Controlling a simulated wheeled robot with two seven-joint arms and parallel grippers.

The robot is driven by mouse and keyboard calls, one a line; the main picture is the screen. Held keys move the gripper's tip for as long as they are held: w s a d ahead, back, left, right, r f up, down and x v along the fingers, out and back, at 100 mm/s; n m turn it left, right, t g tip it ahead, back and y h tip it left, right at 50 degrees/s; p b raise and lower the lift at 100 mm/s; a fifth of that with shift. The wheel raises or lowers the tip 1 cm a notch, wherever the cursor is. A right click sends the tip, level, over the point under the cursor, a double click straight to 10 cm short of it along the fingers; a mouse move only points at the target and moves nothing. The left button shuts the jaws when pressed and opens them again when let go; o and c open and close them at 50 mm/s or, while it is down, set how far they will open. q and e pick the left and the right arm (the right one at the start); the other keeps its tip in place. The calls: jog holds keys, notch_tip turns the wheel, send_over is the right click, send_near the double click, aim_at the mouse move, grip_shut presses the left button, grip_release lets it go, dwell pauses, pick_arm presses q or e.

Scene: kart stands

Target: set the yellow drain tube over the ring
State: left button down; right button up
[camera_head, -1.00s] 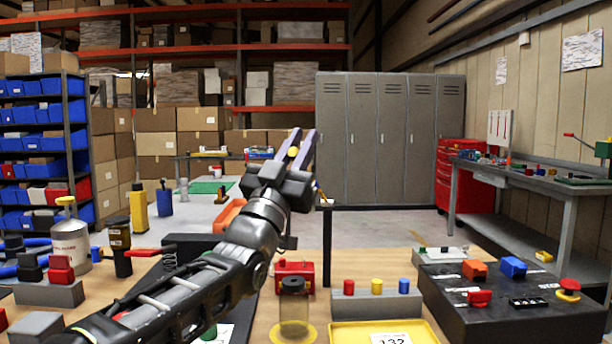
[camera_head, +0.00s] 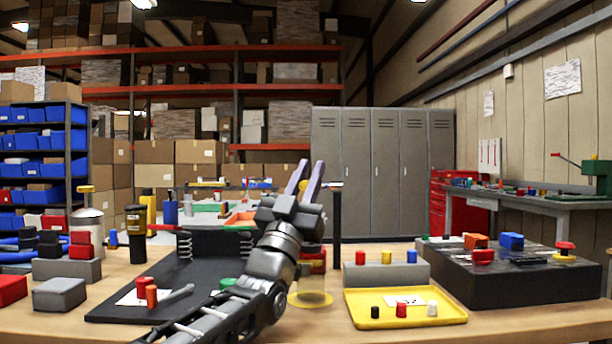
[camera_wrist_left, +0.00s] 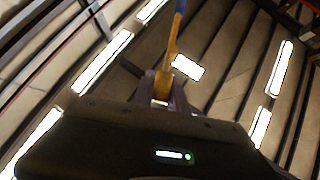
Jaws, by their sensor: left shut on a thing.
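My left gripper (camera_head: 308,168) points up and away above the bench, its two jaws seen from behind. In the left wrist view, it (camera_wrist_left: 163,92) is shut on the yellow drain tube (camera_wrist_left: 172,50), which stands out from the jaws and has a blue end at the top of the picture. My right gripper is not in view.
A yellow tray (camera_head: 366,311) with small pegs stands front right of the arm. A grey block with coloured pegs (camera_head: 385,274) and a black control box (camera_head: 500,290) stand behind and right of it. A dark post (camera_head: 337,215) rises beside the jaws. A black board (camera_head: 110,312) lies left.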

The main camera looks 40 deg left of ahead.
pick_arm(q)
jog(key=shift+s+d+r, duration=0.1)
jog(key=shift+s+r, duration=0.05)
jog(key=shift+r, duration=0.05)
jog(key=c, duration=1.6)
grip_release()
jog(key=shift+s+r, duration=0.1)
jog(key=shift+s, duration=0.05)
jog(key=shift+c, duration=0.2)
jog(key=o, duration=0.3)
jog(key=shift+f, duration=0.25)
jog(key=shift+s+f, duration=0.3)
jog(key=shift+f, duration=0.05)
jog(key=s, duration=0.4)
jog(key=s+d+f+p, duration=0.1)
jog(key=s, duration=0.3)
jog(key=s+d+p, duration=0.1)
jog(key=s, duration=0.4)
jog(key=shift+f, duration=0.15)
